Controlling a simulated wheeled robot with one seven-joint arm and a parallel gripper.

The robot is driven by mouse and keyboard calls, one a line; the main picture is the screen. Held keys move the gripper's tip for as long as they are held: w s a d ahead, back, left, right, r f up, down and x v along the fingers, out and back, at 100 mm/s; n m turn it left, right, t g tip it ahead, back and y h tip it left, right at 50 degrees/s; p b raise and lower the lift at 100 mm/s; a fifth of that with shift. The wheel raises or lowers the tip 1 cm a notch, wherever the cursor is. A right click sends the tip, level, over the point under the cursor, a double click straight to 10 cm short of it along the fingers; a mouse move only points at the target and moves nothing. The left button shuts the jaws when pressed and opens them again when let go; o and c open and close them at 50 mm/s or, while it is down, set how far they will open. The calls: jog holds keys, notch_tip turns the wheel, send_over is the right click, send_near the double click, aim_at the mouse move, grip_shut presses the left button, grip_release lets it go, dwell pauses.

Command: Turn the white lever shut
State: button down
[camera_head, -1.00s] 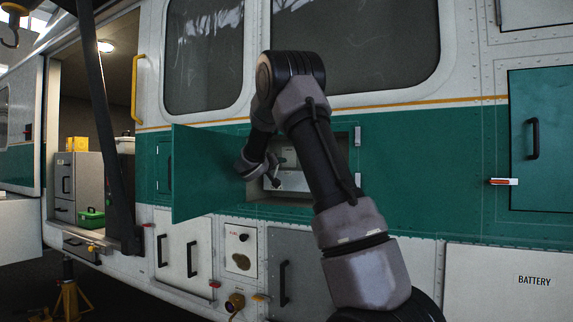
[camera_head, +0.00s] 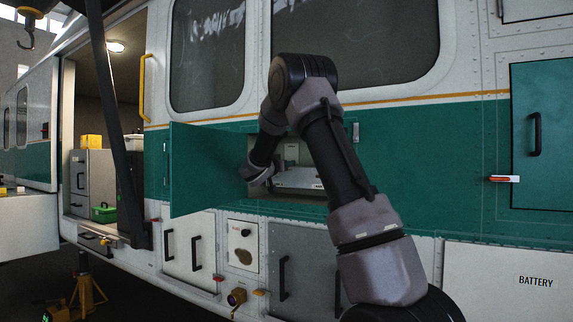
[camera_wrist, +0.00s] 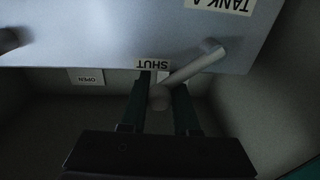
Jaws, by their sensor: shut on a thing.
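The white lever (camera_wrist: 198,66) shows in the wrist view as a slanting bar, from a rounded end at the upper right down to a round end between my fingers. My gripper (camera_wrist: 160,90) is shut on that lower end. A SHUT label (camera_wrist: 153,65), upside down in this view, is just beyond the fingertips.
The open green door (camera_head: 205,170) stands out left of the compartment. The compartment walls (camera_wrist: 275,90) are close around my gripper. A TANK A label (camera_wrist: 220,5) is on the grey panel, with a dark knob-like part (camera_wrist: 8,40) at its left edge.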

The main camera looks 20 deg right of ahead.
jog(key=shift+f, duration=0.15)
jog(key=c, duration=0.7)
grip_release()
jog(key=shift+a, duration=0.1)
jog(key=r+v, duration=0.1)
jog(key=v, duration=0.9)
jog(key=shift+s+a+f, duration=0.2)
jog(key=shift+a+f, duration=0.05)
jog(key=shift+f, duration=0.2)
